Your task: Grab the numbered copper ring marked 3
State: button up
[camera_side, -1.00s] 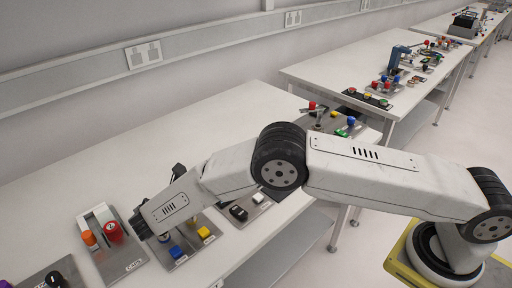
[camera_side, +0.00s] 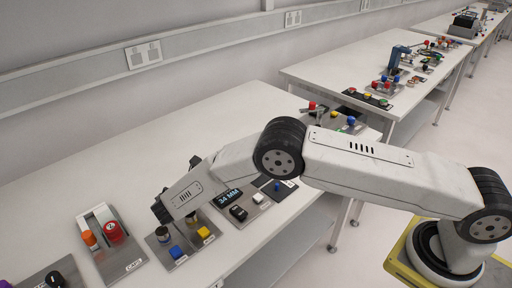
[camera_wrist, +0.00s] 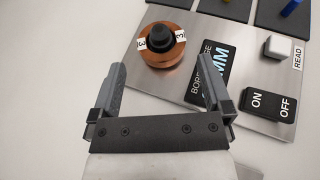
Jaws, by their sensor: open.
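The copper ring (camera_wrist: 155,56) sits around a dark upright post (camera_wrist: 161,36) at the edge of a metal panel in the wrist view. White tags on its top carry a number that looks like 3, seen turned. My gripper (camera_wrist: 163,64) is open and empty, with one finger toward each side of the ring and the ring just ahead of the fingertips. The fingers do not touch it. In the side view my gripper (camera_side: 160,210) is over the near table, and I cannot clearly make out the ring there.
The bore gauge panel has a display (camera_wrist: 209,70) reading MM, a white button (camera_wrist: 277,47) and an ON/OFF switch (camera_wrist: 269,103).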

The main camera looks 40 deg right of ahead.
jog(key=shift+x, duration=2.6)
jog(key=shift+s+f, duration=0.1)
grip_shut()
jog(key=shift+r, duration=0.2)
